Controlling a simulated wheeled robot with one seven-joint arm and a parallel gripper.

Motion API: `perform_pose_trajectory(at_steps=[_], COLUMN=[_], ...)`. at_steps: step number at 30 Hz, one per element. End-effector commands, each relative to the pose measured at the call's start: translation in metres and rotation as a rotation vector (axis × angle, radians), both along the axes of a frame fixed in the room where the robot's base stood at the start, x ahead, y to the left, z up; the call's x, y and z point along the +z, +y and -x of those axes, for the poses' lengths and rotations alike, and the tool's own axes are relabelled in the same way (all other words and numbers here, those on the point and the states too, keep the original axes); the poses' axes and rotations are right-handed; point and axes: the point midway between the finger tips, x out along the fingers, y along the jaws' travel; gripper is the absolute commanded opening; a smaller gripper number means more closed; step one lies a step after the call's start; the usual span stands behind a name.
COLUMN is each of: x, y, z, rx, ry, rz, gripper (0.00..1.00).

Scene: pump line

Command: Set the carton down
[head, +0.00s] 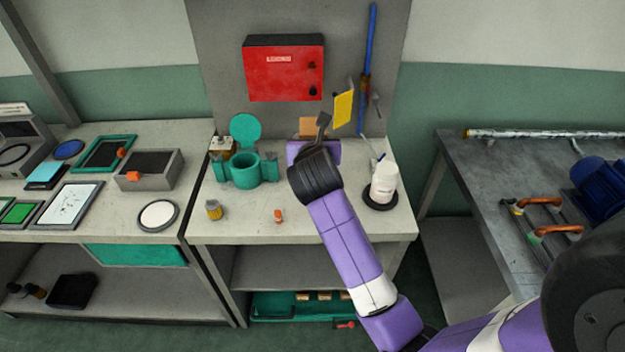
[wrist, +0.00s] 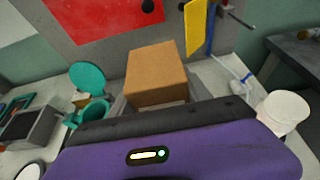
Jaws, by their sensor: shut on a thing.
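The carton (head: 308,126) is a plain brown box above the back part of the middle bench, in front of the grey back panel. In the wrist view the carton (wrist: 157,72) shows its top and near side, just beyond the dark edge of my gripper. My gripper (wrist: 155,100) is shut on the carton; grey finger parts show beside the carton's lower end. In the head view my purple gripper (head: 318,138) and dark wrist cover its lower part. Whether its underside touches anything is hidden.
A teal open-lidded pot (head: 245,172) stands left of my gripper. A white tub (head: 384,183) on a black disc stands right. A red box (head: 284,68) and a yellow tag (head: 343,107) hang behind. The middle bench's front (head: 250,228) is mostly clear.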

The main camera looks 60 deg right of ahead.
Motion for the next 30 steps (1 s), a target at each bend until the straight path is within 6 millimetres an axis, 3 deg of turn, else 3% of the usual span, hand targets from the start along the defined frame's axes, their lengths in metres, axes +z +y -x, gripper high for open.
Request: perform_pose_trajectory(at_steps=[3,9,17,24,30], x=[-0.033,-0.069,-0.086,-0.119,-0.122], y=[0.0,0.0,0.0,0.0,0.0], z=[0.001,0.0,0.0,0.0,-0.001], rx=[0.0,0.001,0.0,0.0,0.001], ry=[0.003,0.0,-0.001,0.0,-0.003], rz=[-0.001,0.0,0.001,0.0,0.002], gripper=[0.01,0.01,0.01,0.01,0.01])
